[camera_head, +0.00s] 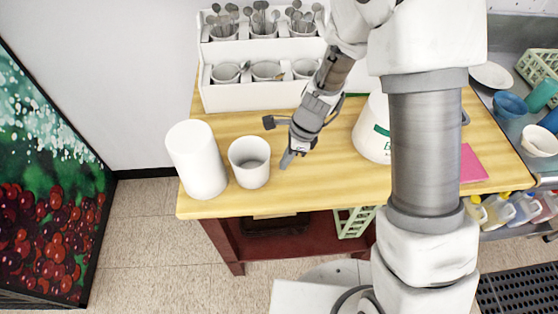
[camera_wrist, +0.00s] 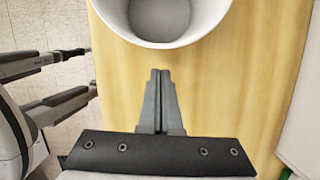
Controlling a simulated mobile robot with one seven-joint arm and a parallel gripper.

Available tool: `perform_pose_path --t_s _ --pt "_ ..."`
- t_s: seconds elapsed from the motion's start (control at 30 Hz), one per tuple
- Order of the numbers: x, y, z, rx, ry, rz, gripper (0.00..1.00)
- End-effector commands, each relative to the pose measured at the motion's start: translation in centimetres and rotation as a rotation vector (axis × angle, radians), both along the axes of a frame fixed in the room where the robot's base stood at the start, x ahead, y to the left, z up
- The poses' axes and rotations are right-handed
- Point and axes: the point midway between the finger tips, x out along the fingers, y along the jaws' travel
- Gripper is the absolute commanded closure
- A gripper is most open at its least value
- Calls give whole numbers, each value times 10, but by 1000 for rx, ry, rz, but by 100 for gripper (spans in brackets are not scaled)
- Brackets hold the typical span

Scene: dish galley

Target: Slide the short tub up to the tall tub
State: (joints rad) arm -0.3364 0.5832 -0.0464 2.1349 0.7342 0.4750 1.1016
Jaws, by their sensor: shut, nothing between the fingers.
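The tall tub (camera_head: 196,160) is a white cylinder standing upright near the left end of the wooden table. The short tub (camera_head: 249,163) is white, open at the top and upright, just right of the tall tub. A narrow gap seems to lie between them. My gripper (camera_head: 287,160) is shut and empty, low over the table on the right side of the short tub. In the wrist view the shut fingers (camera_wrist: 160,75) point at the short tub (camera_wrist: 165,38), with a little bare wood between. The tall tub is not visible in the wrist view.
A white cutlery rack (camera_head: 222,98) with several cups of utensils stands at the table's back. A white bucket (camera_head: 372,130) stands right of my gripper, partly behind my arm. A pink cloth (camera_head: 472,165) lies farther right. The table's front edge (camera_head: 300,207) is close to both tubs.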

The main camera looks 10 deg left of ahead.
Motion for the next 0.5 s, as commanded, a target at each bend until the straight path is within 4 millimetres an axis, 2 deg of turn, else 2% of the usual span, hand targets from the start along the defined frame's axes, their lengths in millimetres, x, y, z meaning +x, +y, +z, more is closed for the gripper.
perform_pose_path --t_s 0.07,0.1,0.3,0.5 --pt "6 -13 -1 -1 0 -2 100" --pt "7 -14 12 1 -6 2 100" --pt "7 -27 57 1 -6 2 100" --pt "8 -36 86 1 -2 3 100"
